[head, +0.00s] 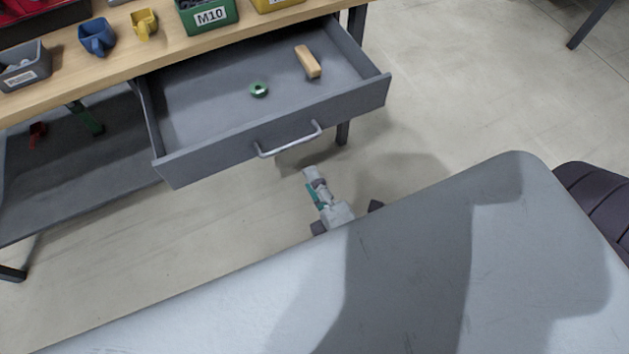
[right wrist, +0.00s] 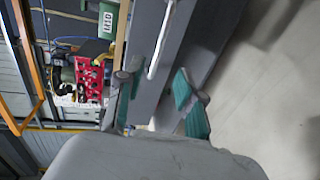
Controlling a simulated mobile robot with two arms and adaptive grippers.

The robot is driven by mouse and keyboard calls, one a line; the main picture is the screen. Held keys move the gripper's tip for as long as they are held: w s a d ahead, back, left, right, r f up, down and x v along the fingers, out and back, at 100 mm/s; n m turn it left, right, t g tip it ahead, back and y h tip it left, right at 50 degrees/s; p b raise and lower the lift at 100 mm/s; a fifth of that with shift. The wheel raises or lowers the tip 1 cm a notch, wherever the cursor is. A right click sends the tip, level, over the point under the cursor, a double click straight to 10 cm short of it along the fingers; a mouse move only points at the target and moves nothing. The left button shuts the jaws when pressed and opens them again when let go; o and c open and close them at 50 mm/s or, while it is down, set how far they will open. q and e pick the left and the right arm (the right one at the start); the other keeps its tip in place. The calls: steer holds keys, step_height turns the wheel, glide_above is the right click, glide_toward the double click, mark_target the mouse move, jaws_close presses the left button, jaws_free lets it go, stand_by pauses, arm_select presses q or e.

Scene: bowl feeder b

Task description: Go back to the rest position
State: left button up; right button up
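My right gripper (head: 312,176) is in the head view, below and in front of the drawer handle (head: 289,139), with a gap between them in the picture. In the right wrist view its two teal-padded fingers (right wrist: 155,88) are spread apart with nothing between them. The handle shows ahead of the fingers (right wrist: 162,40). The grey drawer (head: 205,115) is pulled out from under the workbench. My left gripper is not in view.
A green ring (head: 259,90) and a wooden block (head: 307,61) lie in the drawer. The workbench (head: 115,66) carries a blue bin (head: 97,37), a yellow bin (head: 144,24), a green M10 bin (head: 208,18) and a grey bin (head: 24,67).

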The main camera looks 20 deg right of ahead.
stand_by(0.3)
